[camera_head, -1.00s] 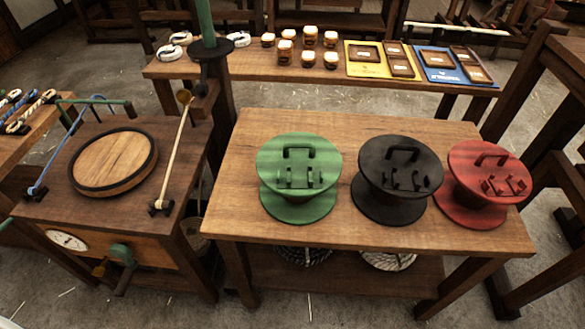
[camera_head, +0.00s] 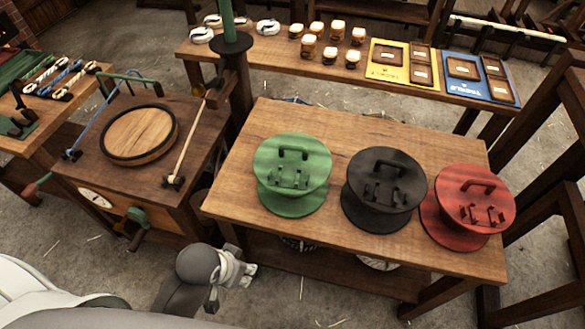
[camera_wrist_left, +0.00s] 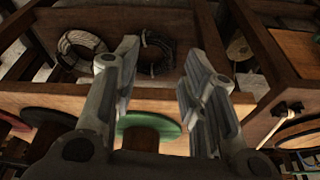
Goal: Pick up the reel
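Three reels stand upright on the wooden table (camera_head: 264,125): a green reel (camera_head: 292,160), a black reel (camera_head: 388,185) and a red reel (camera_head: 472,200). Each has a handle on its top disc. My left gripper (camera_head: 246,272) is in front of the table's near edge, below and apart from the green reel. In the left wrist view the fingers (camera_wrist_left: 162,62) are spread with nothing between them. Part of the green reel (camera_wrist_left: 150,124) shows behind them. My right gripper is in neither view.
A workbench (camera_head: 85,165) with a round wooden disc (camera_head: 139,135) stands to the left. A back bench holds small jars (camera_head: 330,55) and yellow and blue trays (camera_head: 383,77). Rope coils (camera_wrist_left: 82,48) lie on the shelf under the table. A dark wooden frame (camera_head: 560,130) stands at the right.

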